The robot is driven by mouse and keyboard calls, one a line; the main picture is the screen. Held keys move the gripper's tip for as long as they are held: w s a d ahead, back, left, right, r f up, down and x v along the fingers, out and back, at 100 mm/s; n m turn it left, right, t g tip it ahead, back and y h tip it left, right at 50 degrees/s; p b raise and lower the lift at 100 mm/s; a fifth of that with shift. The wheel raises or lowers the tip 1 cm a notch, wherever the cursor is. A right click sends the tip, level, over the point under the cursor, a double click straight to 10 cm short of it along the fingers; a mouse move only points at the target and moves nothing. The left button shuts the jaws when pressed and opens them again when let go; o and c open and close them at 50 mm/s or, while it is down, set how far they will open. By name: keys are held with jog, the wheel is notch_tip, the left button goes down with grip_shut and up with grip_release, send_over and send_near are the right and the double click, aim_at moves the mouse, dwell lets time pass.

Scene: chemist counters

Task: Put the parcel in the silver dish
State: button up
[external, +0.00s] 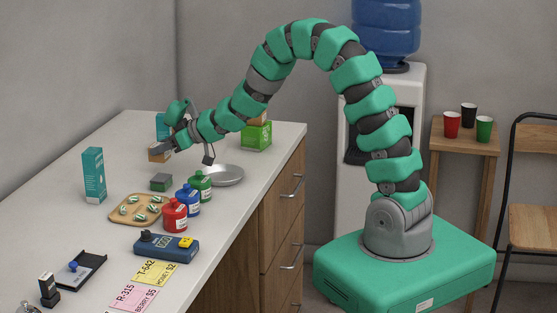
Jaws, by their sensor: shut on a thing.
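The parcel (157,155), a small brown box, is at the far left part of the counter. My gripper (161,148) is shut on it, with a grey finger across its upper part. I cannot tell whether the parcel touches the counter or hangs a little above it. The silver dish (226,176), round and shallow, lies on the counter to the right of the parcel and nearer the counter's right edge. It looks empty, and the parcel is apart from it.
Green (200,187), blue (187,202) and red (174,216) bottles stand in front of the dish. A small grey-green block (161,182) and a wooden tray (117,219) lie to their left. A tall teal box (94,175) stands farther left. A green box (257,136) stands behind the dish.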

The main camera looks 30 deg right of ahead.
jog(key=shift+s+d+r, duration=0.1)
jog(key=shift+s+d, duration=0.25)
jog(key=shift+s, duration=0.3)
jog(key=shift+s+d+r, duration=0.1)
jog(key=shift+s+d, duration=0.2)
jog(key=shift+s, duration=0.3)
